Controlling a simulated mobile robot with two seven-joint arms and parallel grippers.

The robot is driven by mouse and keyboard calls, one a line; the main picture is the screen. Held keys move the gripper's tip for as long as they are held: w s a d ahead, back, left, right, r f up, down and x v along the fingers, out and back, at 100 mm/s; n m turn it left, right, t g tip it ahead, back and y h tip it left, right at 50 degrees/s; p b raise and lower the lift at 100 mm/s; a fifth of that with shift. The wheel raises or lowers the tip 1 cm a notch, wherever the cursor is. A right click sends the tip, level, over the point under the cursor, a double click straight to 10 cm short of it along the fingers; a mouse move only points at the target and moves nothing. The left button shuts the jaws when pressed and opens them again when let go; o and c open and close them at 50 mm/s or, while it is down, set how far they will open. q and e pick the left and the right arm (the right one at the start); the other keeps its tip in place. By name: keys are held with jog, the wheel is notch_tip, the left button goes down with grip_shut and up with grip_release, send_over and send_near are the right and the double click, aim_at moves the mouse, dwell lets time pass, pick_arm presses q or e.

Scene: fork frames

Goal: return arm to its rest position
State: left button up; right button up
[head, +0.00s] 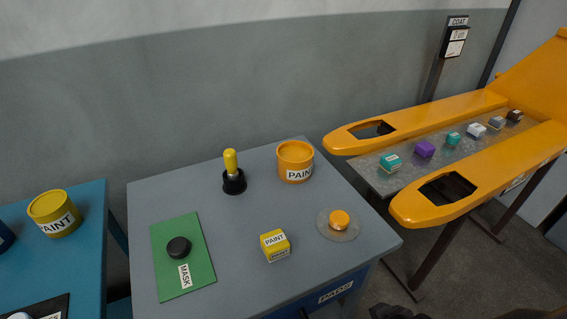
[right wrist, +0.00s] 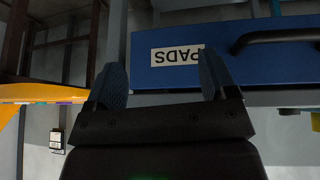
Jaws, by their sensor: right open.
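My right gripper (right wrist: 161,75) is open and empty in the right wrist view, its two dark fingers apart. Behind the fingers is the blue drawer front (right wrist: 225,60) with a PADS label, upside down in this view. In the head view the same PADS front (head: 337,291) is below the near edge of the grey table. Dark shapes at the bottom right edge of the head view may be part of my right arm; the gripper itself cannot be made out there. My left gripper is in neither view.
The grey table (head: 205,205) holds an orange paint can (head: 295,160), a yellow-handled tool (head: 231,170), a green MASK mat (head: 200,270) with a black disc (head: 178,247), a yellow PAINT block (head: 275,245) and an orange-capped piece (head: 339,220). Yellow forks (head: 415,117) flank several small blocks at right.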

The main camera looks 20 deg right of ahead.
jog(key=w+f+t, duration=0.3)
jog(key=f+t, duration=0.2)
jog(key=shift+w+y, duration=0.25)
jog(key=shift+y, duration=0.05)
jog(key=shift+a, duration=0.15)
